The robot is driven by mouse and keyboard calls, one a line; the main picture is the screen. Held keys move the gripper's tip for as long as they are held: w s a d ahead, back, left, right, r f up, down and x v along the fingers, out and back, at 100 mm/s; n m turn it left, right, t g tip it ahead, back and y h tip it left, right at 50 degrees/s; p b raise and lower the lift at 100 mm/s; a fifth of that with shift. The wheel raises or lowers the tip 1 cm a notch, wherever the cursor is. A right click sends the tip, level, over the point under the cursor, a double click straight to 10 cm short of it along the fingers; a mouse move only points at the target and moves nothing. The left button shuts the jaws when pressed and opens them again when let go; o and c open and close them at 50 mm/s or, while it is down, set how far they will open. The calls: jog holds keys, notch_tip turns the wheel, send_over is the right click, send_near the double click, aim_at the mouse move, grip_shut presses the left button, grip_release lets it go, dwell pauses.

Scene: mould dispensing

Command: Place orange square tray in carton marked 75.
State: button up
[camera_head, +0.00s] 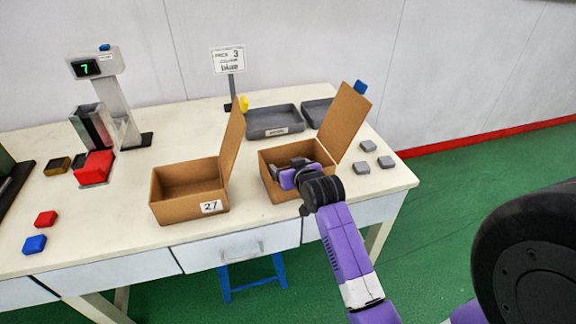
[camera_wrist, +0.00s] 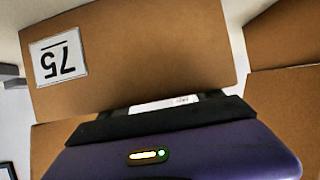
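The carton marked 75 (camera_wrist: 130,45) fills much of the wrist view, its label upside down there. In the head view it is the open right carton (camera_head: 270,190), its lid raised on the right; my arm covers part of its front and no label shows. My gripper (camera_head: 291,168) is over and partly inside this carton. In the wrist view only the purple gripper body (camera_wrist: 170,152) with a dark edge shows. Its fingertips are hidden or too small to read, so its opening is unclear. I cannot make out an orange square tray in either view.
An open, empty-looking carton marked 27 (camera_head: 186,194) stands to the left. Grey trays (camera_head: 272,121) lie behind. Small grey pieces (camera_head: 386,162) lie at right. A red block (camera_head: 46,218) and a blue block (camera_head: 35,244) lie at left. A display stand (camera_head: 110,95) reads 7.

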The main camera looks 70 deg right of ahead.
jog(key=shift+r, duration=0.3)
jog(key=v, duration=1.2)
jog(key=s+a+f+n+t+y, duration=0.2)
jog(key=a, duration=0.9)
jog(key=s+a+f+n+t+y, duration=0.2)
jog(key=a+n, duration=0.1)
jog(key=a, duration=0.7)
jog(key=s+a+r+n+t+y, duration=0.2)
jog(key=s+a+r+n+y, duration=0.2)
jog(key=s+a, duration=0.8)
jog(key=shift+r+y+p, duration=0.4)
jog(key=shift+r+y, duration=0.1)
jog(key=shift+y, duration=0.1)
